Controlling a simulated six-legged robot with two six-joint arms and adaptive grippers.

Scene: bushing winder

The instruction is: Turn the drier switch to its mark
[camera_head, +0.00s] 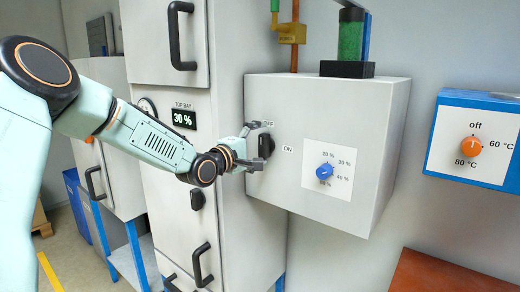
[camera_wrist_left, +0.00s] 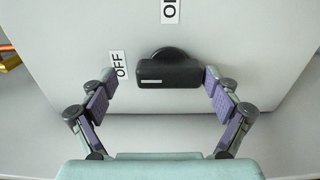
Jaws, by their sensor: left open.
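The drier switch (camera_head: 266,146) is a black knob with a bar handle on the front of a grey box (camera_head: 330,100). An OFF label sits above it and an ON label (camera_head: 288,149) to its right. In the left wrist view the switch (camera_wrist_left: 170,72) shows a white line on the end toward the OFF label (camera_wrist_left: 119,64). My left gripper (camera_head: 254,146) is open, its fingers on either side of the handle. In the left wrist view, the right finger is very close to the handle's end; I cannot tell if it touches. My right gripper is out of view.
A blue knob (camera_head: 324,171) with percent marks sits on the same box. An orange dial (camera_head: 470,146) is on a blue-edged panel at right. A tall grey cabinet (camera_head: 165,75) with black handles and a 30 % display (camera_head: 183,118) stands at left. A brass valve (camera_head: 291,33) is above.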

